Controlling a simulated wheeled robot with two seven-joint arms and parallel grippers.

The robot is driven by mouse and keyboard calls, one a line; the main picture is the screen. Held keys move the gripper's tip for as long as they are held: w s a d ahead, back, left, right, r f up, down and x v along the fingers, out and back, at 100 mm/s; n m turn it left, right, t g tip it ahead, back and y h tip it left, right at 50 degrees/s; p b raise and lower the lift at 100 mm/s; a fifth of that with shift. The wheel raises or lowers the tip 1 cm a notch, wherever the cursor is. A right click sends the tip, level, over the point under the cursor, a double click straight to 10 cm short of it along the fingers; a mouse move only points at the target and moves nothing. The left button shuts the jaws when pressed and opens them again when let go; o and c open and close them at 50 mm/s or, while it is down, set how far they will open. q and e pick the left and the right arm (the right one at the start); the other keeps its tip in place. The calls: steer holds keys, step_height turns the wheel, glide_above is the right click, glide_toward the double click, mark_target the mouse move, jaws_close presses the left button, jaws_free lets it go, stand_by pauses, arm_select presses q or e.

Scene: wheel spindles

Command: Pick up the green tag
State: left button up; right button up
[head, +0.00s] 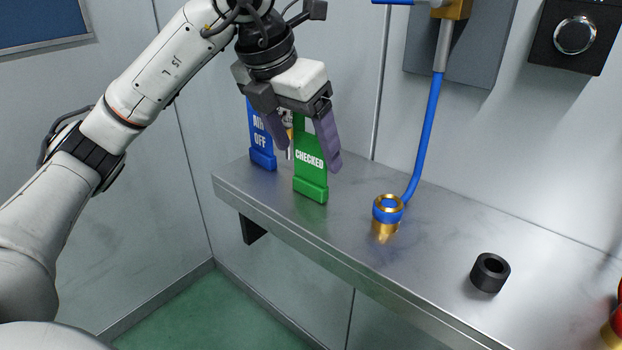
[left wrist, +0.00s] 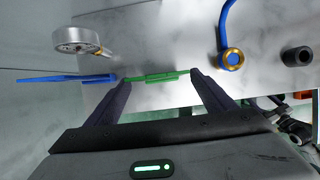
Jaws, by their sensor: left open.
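The green tag (head: 310,160), lettered "CHECKED", stands upright on a thick foot on the metal shelf (head: 350,235). My left gripper (head: 305,148) is open and comes down over the tag from above. One finger is on each side of the tag's upper part, and its top is partly hidden by the gripper. In the left wrist view the green tag (left wrist: 155,77) lies between the two fingertips, seen edge-on from above. I cannot tell whether the fingers touch it. My right gripper is not in view.
A blue "AIR OFF" tag (head: 262,135) stands close on the left. A blue hose with a brass fitting (head: 386,222) and a black ring (head: 489,273) are to the right. A round gauge (left wrist: 76,41) is near the blue tag in the left wrist view.

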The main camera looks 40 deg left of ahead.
mark_target(309, 165)
arm_select(q)
steer(key=x, duration=0.5)
steer(key=shift+s+f, duration=0.15)
steer(key=shift+s, duration=0.15)
steer(key=c, duration=1.2)
